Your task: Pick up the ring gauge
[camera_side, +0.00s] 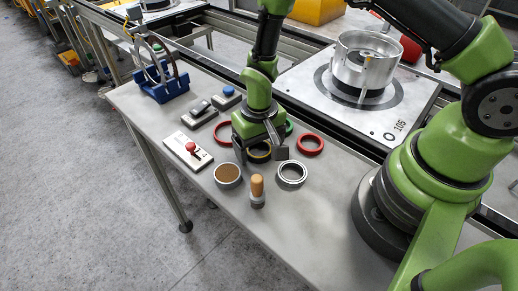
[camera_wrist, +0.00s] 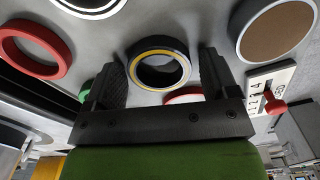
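A dark ring with a yellow band (camera_side: 260,157) lies on the grey table below my gripper (camera_side: 261,151). In the wrist view the same dark ring (camera_wrist: 184,68) shows between the two fingers of my gripper (camera_wrist: 161,62), with a gap on each side. The gripper is open and empty. A silver ring (camera_side: 280,177) lies to the right of it in the side view. Two red rings (camera_side: 322,144) (camera_side: 218,134) and a partly hidden green ring (camera_side: 289,127) lie close by. I cannot tell for certain which ring is the ring gauge.
A round cup with brown filling (camera_side: 228,174) and a wooden-handled stamp (camera_side: 257,189) stand at the table's front. A panel with a red knob (camera_side: 190,148), small devices (camera_side: 198,113) and a blue holder (camera_side: 163,88) are at left. A pallet with a metal housing (camera_side: 345,72) is behind.

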